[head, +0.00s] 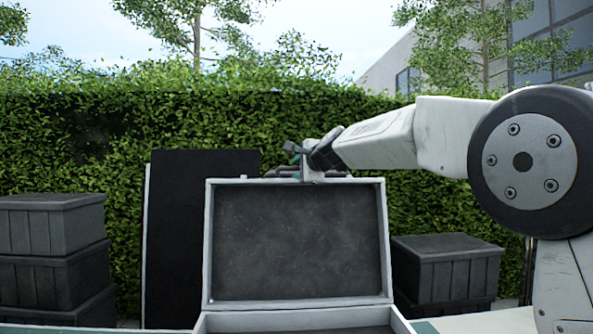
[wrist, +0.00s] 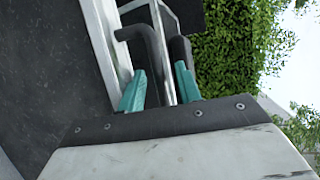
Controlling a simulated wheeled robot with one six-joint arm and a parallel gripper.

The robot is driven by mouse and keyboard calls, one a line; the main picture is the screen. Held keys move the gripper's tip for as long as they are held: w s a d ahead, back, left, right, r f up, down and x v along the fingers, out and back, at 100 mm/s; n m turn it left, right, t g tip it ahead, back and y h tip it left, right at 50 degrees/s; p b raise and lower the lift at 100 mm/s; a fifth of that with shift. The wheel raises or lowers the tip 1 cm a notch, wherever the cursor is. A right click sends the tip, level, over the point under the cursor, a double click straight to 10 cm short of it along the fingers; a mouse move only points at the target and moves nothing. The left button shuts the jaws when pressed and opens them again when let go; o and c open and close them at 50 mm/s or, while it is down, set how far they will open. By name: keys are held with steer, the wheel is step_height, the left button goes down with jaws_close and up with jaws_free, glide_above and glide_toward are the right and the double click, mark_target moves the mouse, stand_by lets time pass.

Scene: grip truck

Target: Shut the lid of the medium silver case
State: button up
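The silver case (head: 300,320) stands low in the middle of the head view, partly cut off by the bottom edge. Its lid (head: 207,245) is up, close to upright, with its dark lining facing me. My gripper (head: 310,172) is at the middle of the lid's top edge. In the wrist view the lid's pale rim (wrist: 107,45) runs along the left of the gripper's teal fingers (wrist: 161,85). The fingers are apart, with dark bar shapes and a thin silver strip beside and between them. I cannot tell whether the fingers touch the lid.
Stacked dark crates (head: 50,228) stand at the left, and more dark crates (head: 447,265) stand at the right. A tall black panel (head: 175,240) is behind the lid's left side. A hedge (head: 60,135) closes off the back. The air in front of the lid looks clear.

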steer(key=shift+w+a+f, duration=0.15)
steer(key=shift+w+a, duration=0.05)
steer(key=shift+w, duration=0.3)
jaws_close()
